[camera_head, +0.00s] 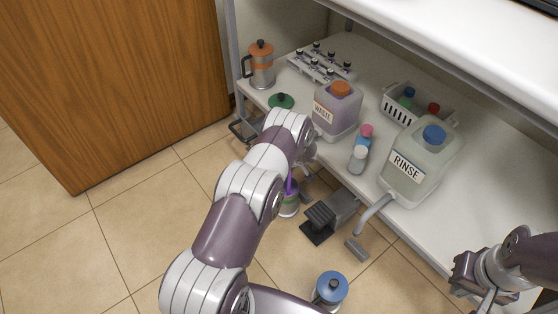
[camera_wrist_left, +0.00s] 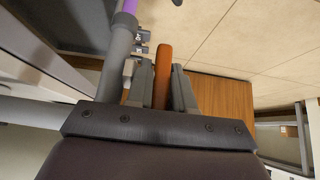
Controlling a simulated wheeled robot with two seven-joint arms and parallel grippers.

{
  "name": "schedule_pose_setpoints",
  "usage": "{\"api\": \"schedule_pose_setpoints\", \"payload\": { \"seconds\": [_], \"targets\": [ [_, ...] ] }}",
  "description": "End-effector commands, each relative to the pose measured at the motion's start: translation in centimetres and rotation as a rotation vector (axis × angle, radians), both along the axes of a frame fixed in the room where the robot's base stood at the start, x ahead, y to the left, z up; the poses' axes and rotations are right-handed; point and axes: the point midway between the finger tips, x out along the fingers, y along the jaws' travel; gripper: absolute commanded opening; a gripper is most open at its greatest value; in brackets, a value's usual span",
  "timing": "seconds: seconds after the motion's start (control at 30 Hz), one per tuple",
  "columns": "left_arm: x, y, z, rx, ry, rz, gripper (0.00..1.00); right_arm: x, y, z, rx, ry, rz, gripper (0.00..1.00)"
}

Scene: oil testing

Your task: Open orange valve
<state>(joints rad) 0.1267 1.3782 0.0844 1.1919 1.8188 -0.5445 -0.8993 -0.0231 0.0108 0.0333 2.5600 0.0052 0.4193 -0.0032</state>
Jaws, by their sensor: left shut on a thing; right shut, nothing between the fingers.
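An orange bar-like part, which looks like the orange valve handle (camera_wrist_left: 164,62), stands between the fingers of my left gripper (camera_wrist_left: 162,82) in the left wrist view. The fingers are shut on it. In the head view my left arm (camera_head: 235,215) covers the valve and most of the left gripper, low in front of the shelf. A grey pipe (camera_wrist_left: 120,50) with a purple piece at its end runs close beside the left fingers. My right gripper (camera_head: 468,274) is shut and empty at the bottom right, by the shelf's front edge.
The shelf (camera_head: 345,185) holds a purple waste jug (camera_head: 338,112), a clear rinse jug (camera_head: 420,165), a white basket (camera_head: 388,106), a vial rack (camera_head: 320,65) and an orange-topped steel pot (camera_head: 261,68). A blue-topped canister (camera_head: 331,288) stands lower. A wooden cabinet (camera_head: 110,85) borders open tiled floor.

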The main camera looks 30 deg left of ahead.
Motion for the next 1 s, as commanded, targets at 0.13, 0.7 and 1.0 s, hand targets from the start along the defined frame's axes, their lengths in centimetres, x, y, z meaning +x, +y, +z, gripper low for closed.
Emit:
{"api": "schedule_pose_setpoints", "payload": {
  "seconds": [0.13, 0.7, 1.0],
  "targets": [
    [-0.1, -0.1, -0.1, -0.008, 0.005, 0.0, 0.0, 0.0, 0.0, 0.0, 0.0, 0.0, 0.0, 0.0],
    [0.0, -0.1, 0.0, -0.006, 0.004, 0.0, 0.28, 0.0, 0.0, 0.1, 0.0, 0.0, 0.0, 0.0],
    [-1.2, -3.2, 5.6, -0.006, 0.003, -0.004, 0.28, 0.0, 0.0, 3.8, 0.0, 0.0, 0.0, 0.0]
  ]
}}
